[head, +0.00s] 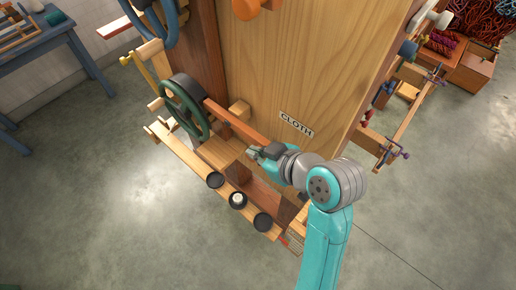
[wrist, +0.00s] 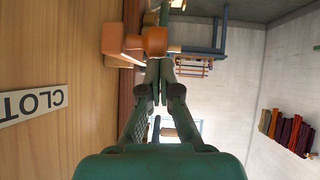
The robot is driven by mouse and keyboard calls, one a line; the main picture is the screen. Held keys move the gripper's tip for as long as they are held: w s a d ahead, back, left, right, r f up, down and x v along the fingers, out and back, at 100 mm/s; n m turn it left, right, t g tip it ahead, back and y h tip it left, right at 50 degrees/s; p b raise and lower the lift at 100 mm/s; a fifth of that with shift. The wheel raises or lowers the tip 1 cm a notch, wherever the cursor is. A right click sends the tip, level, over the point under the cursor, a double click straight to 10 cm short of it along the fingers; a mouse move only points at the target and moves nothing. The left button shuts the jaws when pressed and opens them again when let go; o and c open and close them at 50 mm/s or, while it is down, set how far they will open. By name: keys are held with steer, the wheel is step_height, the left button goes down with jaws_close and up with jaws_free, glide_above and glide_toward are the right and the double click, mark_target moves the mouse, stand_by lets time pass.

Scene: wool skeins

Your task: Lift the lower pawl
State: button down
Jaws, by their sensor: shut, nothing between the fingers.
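A long orange-brown wooden bar (head: 238,122) slants from beside a dark green handwheel (head: 187,105) down to the right along the wooden panel; it may be the lower pawl, but I cannot tell for sure. My gripper (head: 252,153) is just below the bar's lower right end, and contact is unclear. In the wrist view my gripper (wrist: 159,68) is shut and empty, its fingertips close together. An orange wooden piece (wrist: 154,41) shows just beyond the fingertips, with another orange part (wrist: 113,38) to its left against the panel.
The wooden panel (head: 300,70) bears a sign, CLOTH (head: 296,124). Below the gripper, a wooden ledge carries several dark round cups (head: 263,221). A blue table (head: 45,40) stands at the far left, wool skeins (head: 480,20) at the upper right. The grey floor at lower left is clear.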

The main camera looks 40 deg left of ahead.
stand_by(0.3)
step_height(320, 180, down, 8)
steer(key=y, duration=0.4)
steer(key=shift+r+t+y, duration=0.15)
steer(key=shift+t+y, duration=0.15)
steer(key=shift+d, duration=0.1)
stand_by(0.4)
